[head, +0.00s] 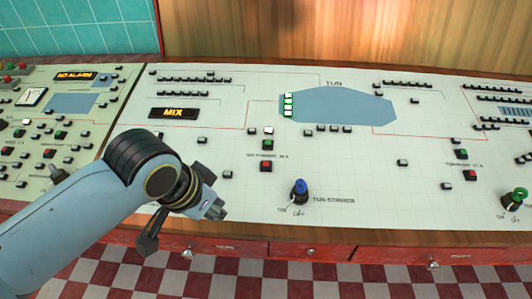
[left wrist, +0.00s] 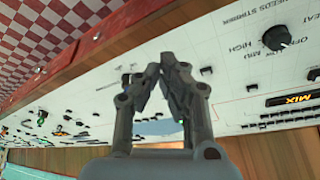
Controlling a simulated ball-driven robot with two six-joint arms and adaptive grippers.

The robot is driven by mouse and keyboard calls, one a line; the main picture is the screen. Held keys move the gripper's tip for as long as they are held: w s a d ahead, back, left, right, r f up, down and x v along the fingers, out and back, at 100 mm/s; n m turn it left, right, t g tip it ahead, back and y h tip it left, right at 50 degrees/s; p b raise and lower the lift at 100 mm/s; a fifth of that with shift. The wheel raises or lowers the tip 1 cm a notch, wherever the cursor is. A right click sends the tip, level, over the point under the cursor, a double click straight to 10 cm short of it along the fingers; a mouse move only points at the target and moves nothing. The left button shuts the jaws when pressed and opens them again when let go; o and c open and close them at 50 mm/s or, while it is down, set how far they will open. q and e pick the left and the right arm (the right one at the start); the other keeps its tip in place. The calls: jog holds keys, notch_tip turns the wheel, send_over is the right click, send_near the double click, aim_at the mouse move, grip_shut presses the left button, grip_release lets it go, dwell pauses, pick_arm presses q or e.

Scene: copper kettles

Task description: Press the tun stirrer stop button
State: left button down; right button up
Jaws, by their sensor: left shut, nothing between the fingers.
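The label TUN STIRRER stands beside a blue-topped knob (head: 300,190) marked ON and OFF, on the panel's lower middle in the head view. Above it are a green button (head: 268,145) and a red button (head: 266,167), with a small label between them that I cannot read clearly. My left gripper (head: 217,209) is shut and empty, over the lower panel, left of the knob and apart from it. In the left wrist view its fingertips (left wrist: 163,62) are close together and hide part of the panel. My right gripper is not in view.
A lit MIX sign (head: 173,113) and a blue TUN display (head: 345,105) are on the panel (head: 420,135). Another red button (head: 470,175) and a green-topped knob (head: 516,197) are at the right. Small black-sided switches dot the surface. Red drawers (head: 330,250) run below the edge.

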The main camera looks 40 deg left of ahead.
pick_arm(q)
jog(key=w+a+r+n+t+h+p, duration=0.1)
jog(key=w+n+t, duration=0.1)
jog(key=w, duration=0.8)
jog(key=w+a+r+n+t+h+p, duration=0.1)
jog(key=w+a+r+n+t, duration=0.1)
jog(key=w, duration=0.8)
jog(key=shift+a+r+n+t, duration=0.15)
jog(key=shift+r+n+t, duration=0.15)
jog(key=shift+n+t, duration=0.6)
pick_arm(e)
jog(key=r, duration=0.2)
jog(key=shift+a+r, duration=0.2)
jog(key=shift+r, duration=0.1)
pick_arm(q)
jog(key=shift+f+m, duration=0.15)
jog(key=shift+m, duration=0.15)
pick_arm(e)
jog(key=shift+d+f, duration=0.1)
pick_arm(q)
jog(key=b, duration=0.8)
send_over(264, 165)
notch_tip(264, 165, down, 8)
jog(key=shift+s+r, duration=0.1)
jog(key=shift+r, duration=0.15)
jog(key=shift+f+b, duration=0.45)
jog(key=shift+b, duration=0.1)
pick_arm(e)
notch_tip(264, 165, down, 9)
